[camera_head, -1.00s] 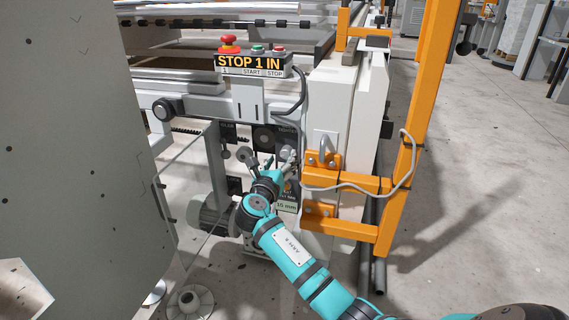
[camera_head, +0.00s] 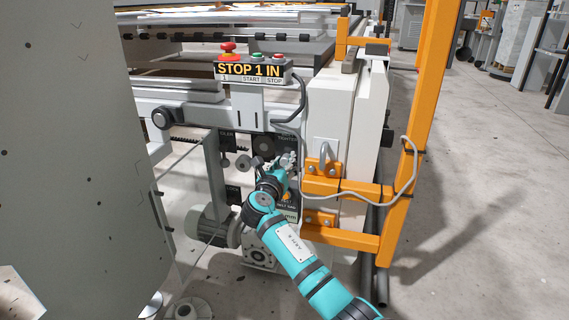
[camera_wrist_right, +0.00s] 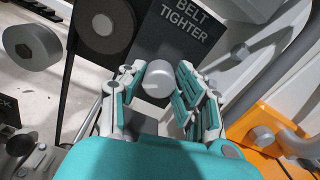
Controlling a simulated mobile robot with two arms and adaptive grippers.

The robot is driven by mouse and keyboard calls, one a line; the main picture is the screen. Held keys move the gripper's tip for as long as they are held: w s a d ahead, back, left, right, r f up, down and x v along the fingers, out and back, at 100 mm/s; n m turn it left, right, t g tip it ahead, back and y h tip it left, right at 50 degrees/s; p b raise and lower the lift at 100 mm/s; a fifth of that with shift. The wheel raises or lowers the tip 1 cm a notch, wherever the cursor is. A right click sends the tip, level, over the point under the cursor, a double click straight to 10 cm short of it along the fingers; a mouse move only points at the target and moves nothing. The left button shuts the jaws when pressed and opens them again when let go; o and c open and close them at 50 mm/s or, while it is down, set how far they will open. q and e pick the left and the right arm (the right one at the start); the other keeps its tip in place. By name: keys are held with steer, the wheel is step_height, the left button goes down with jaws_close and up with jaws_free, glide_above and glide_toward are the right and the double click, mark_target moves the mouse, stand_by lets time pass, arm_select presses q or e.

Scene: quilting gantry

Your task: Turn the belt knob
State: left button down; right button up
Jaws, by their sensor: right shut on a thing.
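The belt knob (camera_wrist_right: 158,78) is a round, light grey knob below the "BELT TIGHTER" label (camera_wrist_right: 190,20) in the right wrist view. My right gripper (camera_wrist_right: 158,92) has its fingers on both sides of the knob and is shut on it. In the head view my right gripper (camera_head: 286,162) is at the dark panel (camera_head: 265,143) on the machine's end, and its fingers mostly hide the knob. My left gripper is not in view.
An orange frame (camera_head: 345,190) with a grey cable stands close to the right of my arm. A large grey panel (camera_head: 70,150) fills the left.

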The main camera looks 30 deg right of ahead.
steer(key=shift+m+p, duration=0.3)
steer(key=shift+p, duration=0.2)
jaws_close()
